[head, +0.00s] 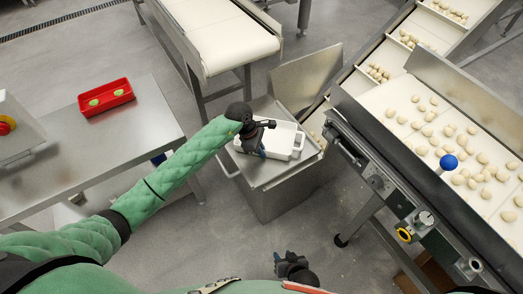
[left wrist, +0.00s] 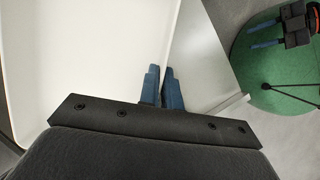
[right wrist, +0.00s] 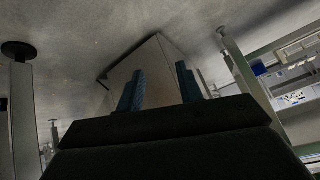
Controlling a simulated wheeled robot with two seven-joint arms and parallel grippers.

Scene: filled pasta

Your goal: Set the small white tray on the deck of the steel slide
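The small white tray (head: 283,145) is over the deck of the steel slide (head: 262,175), near the middle of the head view. I cannot tell whether its base touches the deck. My left gripper (head: 262,150) is at the tray's near left side. In the left wrist view the blue fingers (left wrist: 162,88) are close together on either side of the rim of the white tray (left wrist: 85,60), with the grey deck (left wrist: 200,60) to the right. My right gripper (head: 279,264) is low in the head view, apart from the slide. Its fingers (right wrist: 161,88) are spread and empty.
A conveyor with pasta pieces (head: 440,130) stands close on the right, with a blue knob (head: 448,162). An empty white belt (head: 225,40) is behind. A steel table (head: 140,130) with a red tray (head: 106,97) is on the left. Floor in front of the slide is clear.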

